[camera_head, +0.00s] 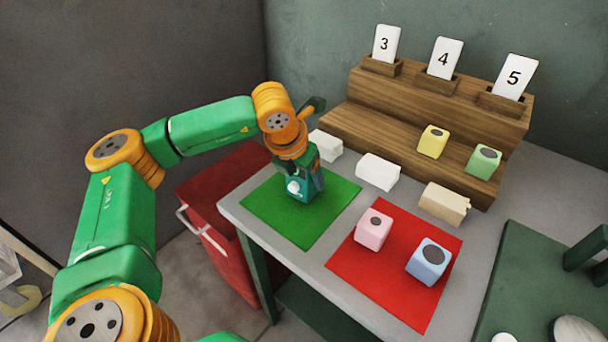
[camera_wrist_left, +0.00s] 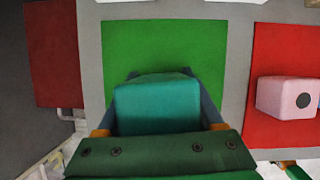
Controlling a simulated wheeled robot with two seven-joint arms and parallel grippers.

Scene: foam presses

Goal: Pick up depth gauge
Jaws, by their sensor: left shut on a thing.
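A teal block with a round white spot on its side (camera_head: 294,187) is between the fingers of my left gripper (camera_head: 305,183), over the green mat (camera_head: 265,212). It looks like the depth gauge, but I cannot make out a scale on it. In the left wrist view the teal block (camera_wrist_left: 157,105) fills the space between the dark fingers of my left gripper (camera_wrist_left: 160,74). The gripper is shut on it. Whether its underside touches the mat is hidden. My right gripper is not in view.
A pink block (camera_head: 374,230) and a blue block (camera_head: 429,261) stand on the red mat (camera_head: 402,306). White blocks (camera_head: 377,172) and a beige block (camera_head: 445,204) lie before the wooden stepped rack (camera_head: 360,135). Yellow (camera_head: 432,141) and green blocks (camera_head: 483,161) sit on its lower step.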

